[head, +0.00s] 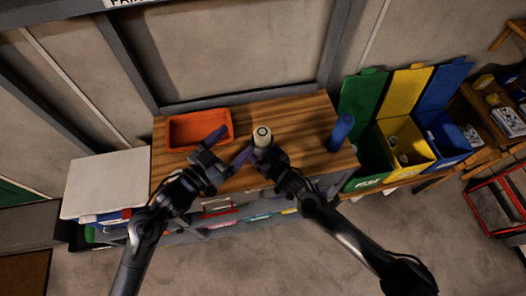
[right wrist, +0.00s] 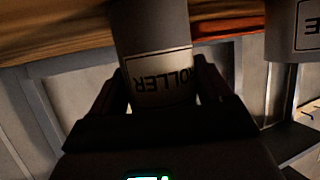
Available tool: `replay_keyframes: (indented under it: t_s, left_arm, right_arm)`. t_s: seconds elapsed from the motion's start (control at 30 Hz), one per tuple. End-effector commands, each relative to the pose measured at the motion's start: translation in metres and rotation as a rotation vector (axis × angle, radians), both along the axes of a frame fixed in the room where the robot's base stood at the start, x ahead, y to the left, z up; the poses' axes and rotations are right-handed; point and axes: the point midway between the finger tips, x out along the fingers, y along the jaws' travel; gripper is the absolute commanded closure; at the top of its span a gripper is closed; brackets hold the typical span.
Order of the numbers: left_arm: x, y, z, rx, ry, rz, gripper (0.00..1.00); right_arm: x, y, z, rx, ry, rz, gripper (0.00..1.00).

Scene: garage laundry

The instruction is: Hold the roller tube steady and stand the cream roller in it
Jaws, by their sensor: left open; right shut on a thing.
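The roller tube (head: 262,139) is a pale upright cylinder near the middle of the table. In the right wrist view the tube (right wrist: 157,75) carries a label reading "ROLLER", upside down. My right gripper (head: 265,149) is shut on it from the front. I cannot tell whether its base touches the table. Its top shows a dark ring around a pale centre; I cannot tell whether that centre is the cream roller. No separate cream roller is clear elsewhere. My left gripper (head: 234,145) is open and empty, just left of the tube, with its purple fingers spread.
The wooden table (head: 300,112) carries an orange tray (head: 199,145) at the back left and a blue cylinder (head: 341,133) at the right. Green, yellow and blue bins (head: 408,150) stand right of the table. The table behind the tube is clear.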

Motion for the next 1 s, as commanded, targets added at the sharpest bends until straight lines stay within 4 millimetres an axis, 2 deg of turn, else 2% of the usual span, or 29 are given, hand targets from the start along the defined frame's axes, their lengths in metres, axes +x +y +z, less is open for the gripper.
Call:
replay_keyframes:
  t_s: [0.03, 0.13, 0.17, 0.57, 0.77, 1.0]
  left_arm:
    - [0.000, 0.000, 0.000, 0.000, 0.000, 0.000, 0.10]
    - [0.000, 0.000, 0.000, 0.000, 0.000, 0.000, 0.10]
    - [0.000, 0.000, 0.000, 0.000, 0.000, 0.000, 0.10]
    - [0.000, 0.000, 0.000, 0.000, 0.000, 0.000, 0.10]
    - [0.000, 0.000, 0.000, 0.000, 0.000, 0.000, 0.10]
    - [0.000, 0.000, 0.000, 0.000, 0.000, 0.000, 0.10]
  right_arm:
    - [0.000, 0.000, 0.000, 0.000, 0.001, 0.000, 0.17]
    - [0.000, 0.000, 0.000, 0.000, 0.001, 0.000, 0.02]
    - [0.000, 0.000, 0.000, 0.000, 0.001, 0.000, 0.00]
    - [-0.007, -0.004, 0.002, 0.000, 0.001, 0.000, 0.00]
    - [-0.026, -0.015, 0.012, 0.001, 0.001, 0.001, 0.00]
    - [-0.060, -0.034, 0.027, -0.001, 0.002, 0.000, 0.00]
